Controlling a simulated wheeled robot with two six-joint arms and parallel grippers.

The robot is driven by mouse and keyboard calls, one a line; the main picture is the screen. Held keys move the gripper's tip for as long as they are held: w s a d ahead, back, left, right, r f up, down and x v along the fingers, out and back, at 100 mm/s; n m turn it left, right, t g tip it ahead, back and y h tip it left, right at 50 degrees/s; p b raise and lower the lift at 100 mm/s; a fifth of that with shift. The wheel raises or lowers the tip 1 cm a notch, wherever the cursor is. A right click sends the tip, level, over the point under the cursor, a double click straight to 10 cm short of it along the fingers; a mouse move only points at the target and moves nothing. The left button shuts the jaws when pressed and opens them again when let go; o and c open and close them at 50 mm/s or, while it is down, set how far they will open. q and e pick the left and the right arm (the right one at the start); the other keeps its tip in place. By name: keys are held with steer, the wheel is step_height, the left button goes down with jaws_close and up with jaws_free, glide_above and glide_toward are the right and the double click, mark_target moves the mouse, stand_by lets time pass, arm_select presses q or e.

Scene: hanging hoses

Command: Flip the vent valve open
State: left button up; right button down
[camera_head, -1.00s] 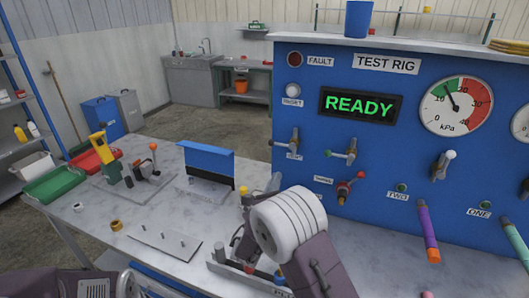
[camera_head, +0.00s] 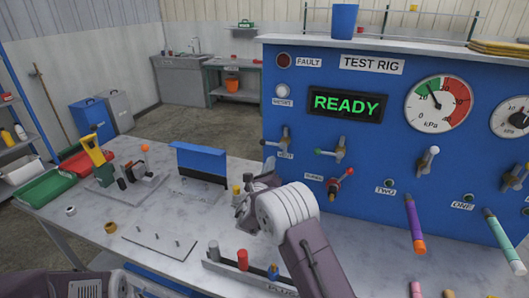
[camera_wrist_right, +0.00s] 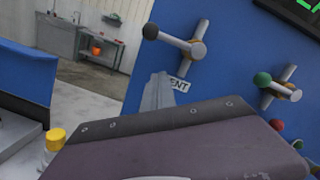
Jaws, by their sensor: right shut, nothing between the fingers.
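The vent valve (camera_head: 283,143) is at the left of the blue test rig panel, above its VENT label (camera_head: 286,156). Its lever lies crosswise, with a dark knob at the left end. The right wrist view shows the same valve (camera_wrist_right: 185,43) near the top, with the label partly hidden behind my finger. My right gripper (camera_head: 262,181) is shut and empty, below the valve and apart from it in the picture. Its grey fingers (camera_wrist_right: 158,96) point up toward the panel in the wrist view. Only part of my left arm shows at the bottom left; its gripper is out of view.
Other valves, with green (camera_head: 335,152) and red (camera_head: 337,185) knobs, sit right of the vent valve. A yellow-capped post (camera_wrist_right: 55,139) stands near my right gripper. A blue upright block (camera_head: 202,160) and a rack of coloured plugs (camera_head: 242,262) are on the bench.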

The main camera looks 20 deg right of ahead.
mark_target(272, 144)
steer(key=r, duration=0.1)
steer(key=w+a+r, duration=0.1)
steer(key=r+p, duration=0.1)
steer(key=shift+w+a+r, duration=0.15)
steer(key=shift+w+a, duration=0.05)
steer(key=shift+a, duration=0.15)
